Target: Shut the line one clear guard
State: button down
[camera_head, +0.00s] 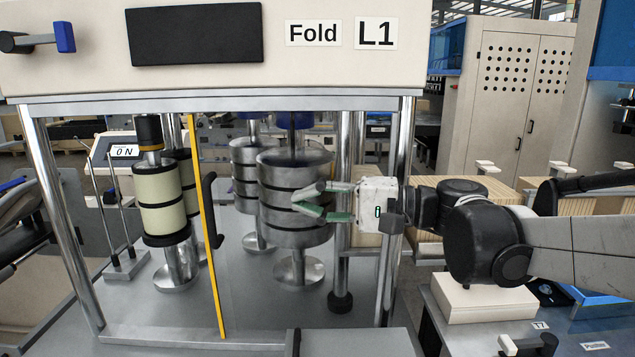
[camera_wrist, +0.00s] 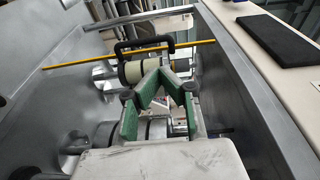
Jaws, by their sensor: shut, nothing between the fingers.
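The clear guard shows as a faint see-through panel with a yellow edge strip (camera_head: 207,235) and a black handle (camera_head: 211,210), under the header marked Fold L1 (camera_head: 376,33). The strip stands upright left of the middle of the frame, with open space to its left. In the wrist view the yellow strip (camera_wrist: 190,45) crosses ahead of the fingers, with the black handle (camera_wrist: 118,50) beside it. My gripper (camera_head: 306,200) is shut and empty, in front of the grey rollers and right of the handle, apart from it. Its green fingers (camera_wrist: 160,82) point toward the handle.
Grey stacked rollers (camera_head: 294,215) stand behind my fingers. A cream roller (camera_head: 158,190) stands left of the yellow strip. Metal posts (camera_head: 60,220) frame the opening, with one (camera_head: 404,130) near my wrist. A cream block (camera_head: 480,295) lies on the right table.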

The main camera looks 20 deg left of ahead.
jog(key=a, duration=0.1)
jog(key=p, duration=0.2)
send_near(223, 191)
jog(key=s+a, duration=0.1)
jog(key=a, duration=0.1)
jog(key=s+a+r, duration=0.1)
jog(key=s+a, duration=0.3)
jog(key=shift+a+r, duration=0.1)
jog(key=shift+r, duration=0.1)
jog(key=shift+a, duration=0.35)
